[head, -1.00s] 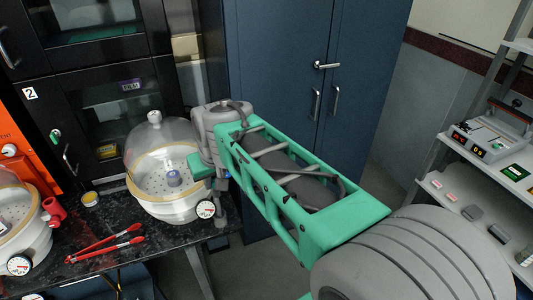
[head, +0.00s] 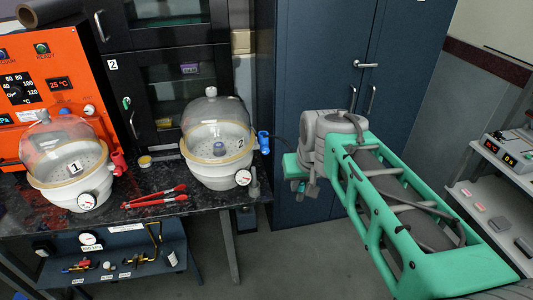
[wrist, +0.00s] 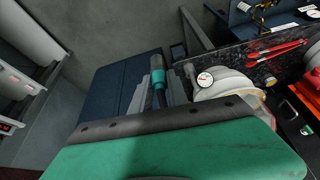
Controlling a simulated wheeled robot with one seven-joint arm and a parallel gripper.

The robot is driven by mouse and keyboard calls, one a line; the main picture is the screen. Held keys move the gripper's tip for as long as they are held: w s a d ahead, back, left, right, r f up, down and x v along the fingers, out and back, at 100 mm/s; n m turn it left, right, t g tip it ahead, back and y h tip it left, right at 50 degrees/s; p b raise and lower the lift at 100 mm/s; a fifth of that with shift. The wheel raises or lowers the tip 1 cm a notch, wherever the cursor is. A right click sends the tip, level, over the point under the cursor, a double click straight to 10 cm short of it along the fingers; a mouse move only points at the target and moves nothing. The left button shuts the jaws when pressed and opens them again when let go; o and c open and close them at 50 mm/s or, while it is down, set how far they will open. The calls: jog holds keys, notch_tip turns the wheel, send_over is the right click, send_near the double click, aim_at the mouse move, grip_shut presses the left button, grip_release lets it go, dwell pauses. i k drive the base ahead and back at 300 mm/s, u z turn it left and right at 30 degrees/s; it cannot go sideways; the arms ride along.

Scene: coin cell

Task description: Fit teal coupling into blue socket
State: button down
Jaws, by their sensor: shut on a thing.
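The blue socket (head: 263,141) sticks out from the right side of the glass-domed vessel marked 2 (head: 215,172), in the head view. My gripper (head: 306,188) is to the right of it, apart from it, in front of the blue cabinet. In the wrist view, my gripper (wrist: 159,90) is shut on the teal coupling (wrist: 158,76), which shows teal with a dark grey end between the two grey fingers. In the head view the coupling is too small and too covered by the fingers to tell clearly. I cannot make out the socket in the wrist view.
A second vessel marked 1 (head: 68,187) has a red fitting (head: 118,161). Red tongs (head: 153,197) lie on the black bench (head: 210,203). A grey upright part (head: 254,185) stands at the bench's right end. A shelf rack (head: 497,210) is at the far right.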

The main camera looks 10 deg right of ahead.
aim_at(224, 177)
jog(key=u, duration=0.75)
jog(key=i, duration=1.45)
jog(key=z, duration=0.05)
